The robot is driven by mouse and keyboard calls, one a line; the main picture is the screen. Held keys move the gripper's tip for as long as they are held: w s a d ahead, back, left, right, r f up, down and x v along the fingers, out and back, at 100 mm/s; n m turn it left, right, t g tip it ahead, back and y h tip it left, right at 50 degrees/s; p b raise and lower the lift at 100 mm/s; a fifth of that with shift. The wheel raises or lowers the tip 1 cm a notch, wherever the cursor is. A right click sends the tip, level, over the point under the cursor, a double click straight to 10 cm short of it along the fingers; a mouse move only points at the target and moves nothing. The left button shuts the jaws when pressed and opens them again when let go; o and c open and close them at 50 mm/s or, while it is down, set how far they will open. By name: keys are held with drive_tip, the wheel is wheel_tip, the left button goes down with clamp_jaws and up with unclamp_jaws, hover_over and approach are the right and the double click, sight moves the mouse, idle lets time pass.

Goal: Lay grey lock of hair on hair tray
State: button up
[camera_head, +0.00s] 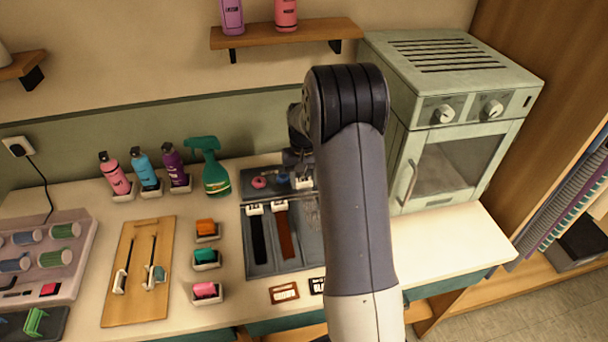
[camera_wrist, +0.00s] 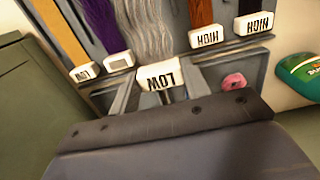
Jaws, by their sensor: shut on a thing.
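The grey lock of hair (camera_wrist: 152,30) hangs from a white tag (camera_wrist: 160,78) in the wrist view. My gripper (camera_wrist: 160,90) is shut on that tag. The lock extends over the grey hair tray (camera_wrist: 178,45), between a purple lock (camera_wrist: 97,22) and a brown lock (camera_wrist: 200,14). I cannot tell whether the grey lock touches the tray. In the head view the hair tray (camera_head: 270,245) is on the counter, its right part hidden by my arm. Only a sliver of the grey lock (camera_head: 311,213) shows there. My gripper (camera_head: 299,168) is mostly hidden.
A black lock (camera_head: 258,240) and the brown lock (camera_head: 286,235) lie on the tray's left. A pink ring (camera_head: 259,183) lies behind them. A green spray bottle (camera_head: 214,170) stands at the back left. A pale green oven-like cabinet (camera_head: 450,120) stands right. Counter right of my arm is clear.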

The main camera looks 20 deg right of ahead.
drive_tip(key=shift+f+b, duration=2.6)
drive_tip(key=shift+f, duration=1.4)
drive_tip(key=shift+f, duration=0.15)
drive_tip(key=o, duration=1.1)
drive_tip(key=shift+o, duration=0.4)
drive_tip(key=shift+o, duration=0.7)
drive_tip(key=shift+r+p, duration=2.05)
drive_tip(key=shift+r, duration=1.5)
